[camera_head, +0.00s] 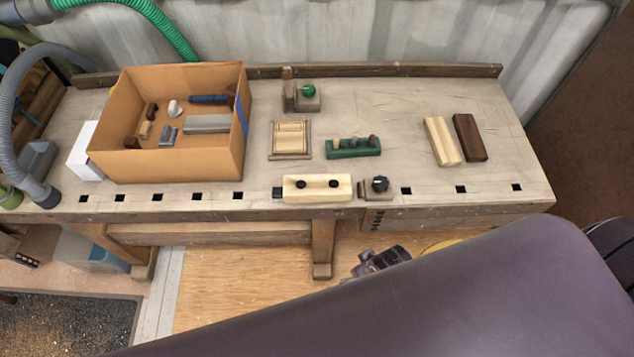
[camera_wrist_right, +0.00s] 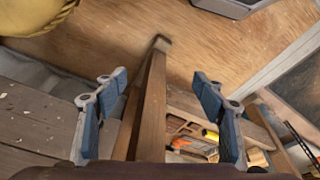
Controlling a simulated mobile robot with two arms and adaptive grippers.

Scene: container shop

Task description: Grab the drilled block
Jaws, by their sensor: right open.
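The drilled block (camera_head: 317,188) is a pale wooden block with two dark holes in its face. It sits at the front edge of the workbench (camera_head: 400,95), beside a small metal fitting with a black knob (camera_head: 377,187). My right gripper (camera_wrist_right: 160,80) is open and empty in the right wrist view, its blue-padded fingers spread with a wooden bench leg showing between them. In the head view, part of my right gripper (camera_head: 380,260) shows below the bench front, apart from the block; my arm hides the rest. My left gripper is not in view.
A cardboard box (camera_head: 165,168) with tools stands on the bench's left. A panelled wooden piece (camera_head: 291,139), a green holder (camera_head: 353,148), a green-knobbed tool (camera_head: 301,95) and two wooden bars (camera_head: 441,141) (camera_head: 470,137) lie behind the block. The bench's far right is clear.

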